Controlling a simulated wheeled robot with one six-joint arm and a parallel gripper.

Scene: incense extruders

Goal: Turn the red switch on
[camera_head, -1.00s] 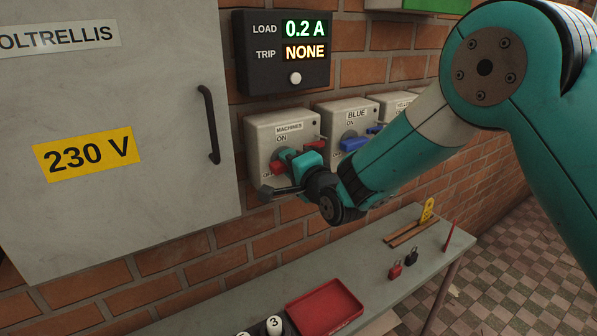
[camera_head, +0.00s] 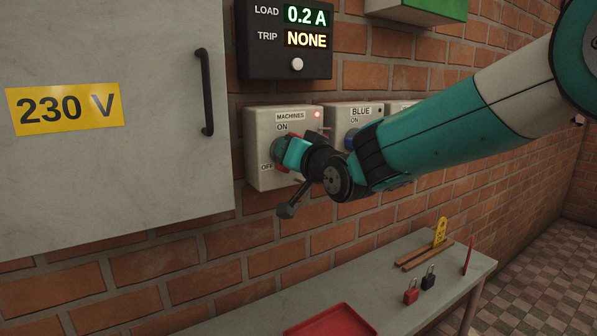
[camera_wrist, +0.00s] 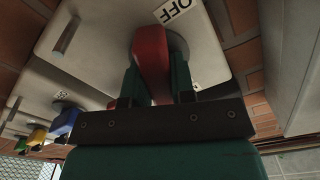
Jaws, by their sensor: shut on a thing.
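The red switch (camera_wrist: 150,62) is a red handle on the grey box labelled MACHINES (camera_head: 258,130), with ON above and OFF below. In the wrist view the handle stands between my two teal fingers. My gripper (camera_head: 292,152) is shut on it and covers most of it in the head view, so I cannot tell its exact angle there. An OFF label (camera_wrist: 177,9) shows beside the handle's base in the wrist view. A small red lamp (camera_head: 317,114) on the box looks lit.
The BLUE switch box (camera_head: 362,109) stands just right, partly behind my arm. A display (camera_head: 283,62) above reads 0.2 A and NONE. A grey cabinet (camera_head: 130,170) is at left. Below, a bench (camera_head: 390,310) holds a red tray (camera_head: 335,320) and padlocks (camera_head: 411,291).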

